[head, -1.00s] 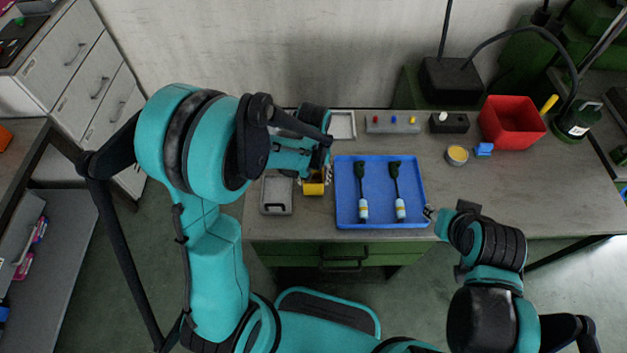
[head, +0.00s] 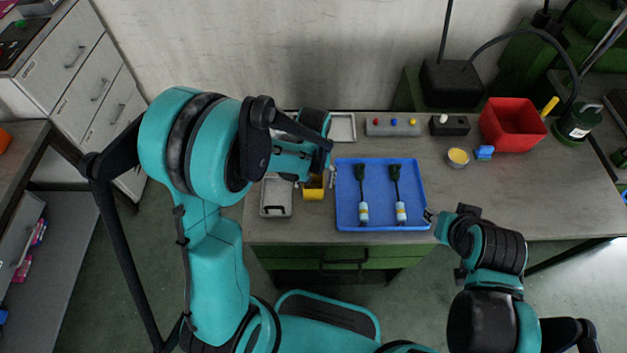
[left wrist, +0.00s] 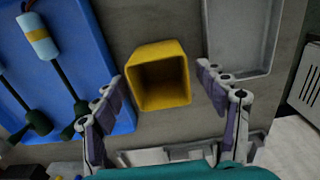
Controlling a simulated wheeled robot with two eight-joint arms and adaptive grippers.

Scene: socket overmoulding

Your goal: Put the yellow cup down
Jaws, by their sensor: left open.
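The yellow cup (head: 313,192) stands at the front of the workbench, between a grey tray and the blue tray. In the left wrist view the yellow cup (left wrist: 160,75) has a square open mouth and looks empty inside. My left gripper (left wrist: 163,84) is open, one finger on each side of the cup, with a visible gap on both sides. In the head view my left gripper (head: 318,182) is over the cup and partly hides it. My right gripper (head: 429,215) is at the right front corner of the blue tray; its jaws are too small to judge.
The blue tray (head: 381,206) holds two dark-green cables with light ends. A red bin (head: 512,126), a small yellow-topped tub (head: 458,158) and a button box (head: 392,127) stand farther back. The bench's right part is clear.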

